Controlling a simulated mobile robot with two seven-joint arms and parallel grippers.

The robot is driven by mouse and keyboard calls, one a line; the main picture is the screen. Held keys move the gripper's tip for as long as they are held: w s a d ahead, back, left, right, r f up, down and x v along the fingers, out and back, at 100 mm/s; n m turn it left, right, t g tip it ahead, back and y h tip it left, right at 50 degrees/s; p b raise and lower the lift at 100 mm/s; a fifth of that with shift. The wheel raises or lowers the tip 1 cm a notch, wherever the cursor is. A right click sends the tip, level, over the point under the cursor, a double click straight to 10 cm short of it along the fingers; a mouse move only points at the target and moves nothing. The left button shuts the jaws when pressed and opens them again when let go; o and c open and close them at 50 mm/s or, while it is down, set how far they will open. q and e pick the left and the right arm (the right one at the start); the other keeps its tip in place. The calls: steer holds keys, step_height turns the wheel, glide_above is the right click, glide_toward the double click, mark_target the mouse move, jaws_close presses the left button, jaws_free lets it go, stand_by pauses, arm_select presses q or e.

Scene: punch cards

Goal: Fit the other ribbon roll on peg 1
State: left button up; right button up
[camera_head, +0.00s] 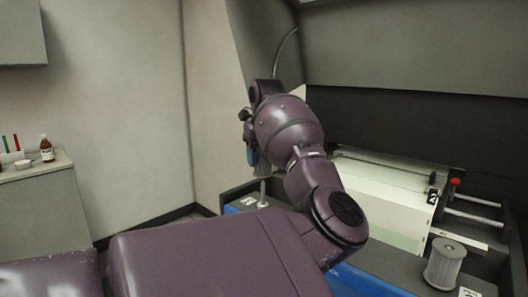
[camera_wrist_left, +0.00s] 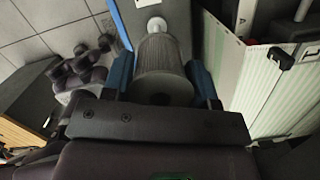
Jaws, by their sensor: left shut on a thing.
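My left gripper (camera_head: 256,158) is shut on a grey ribbed ribbon roll (camera_wrist_left: 163,62). In the left wrist view the roll lies between the blue fingers (camera_wrist_left: 163,88). A pale peg (camera_wrist_left: 157,25) shows just past the roll's far end, and it also stands on the dark machine deck in the head view (camera_head: 263,191), below the gripper. I cannot tell whether the roll touches the peg. The peg's number is not readable. A second grey ribbed roll (camera_head: 445,263) stands upright on the deck at the lower right.
The machine's pale cover (camera_head: 385,190) lies right of my left arm, with a "2" label (camera_head: 432,197), a red knob (camera_head: 455,183) and metal rods (camera_head: 472,199) beside it. A grey cabinet (camera_head: 45,205) with a brown bottle (camera_head: 46,149) stands far left.

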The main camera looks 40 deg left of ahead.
mark_target(263, 183)
arm_select(q)
steer(key=shift+f, duration=3.75)
stand_by(4.2)
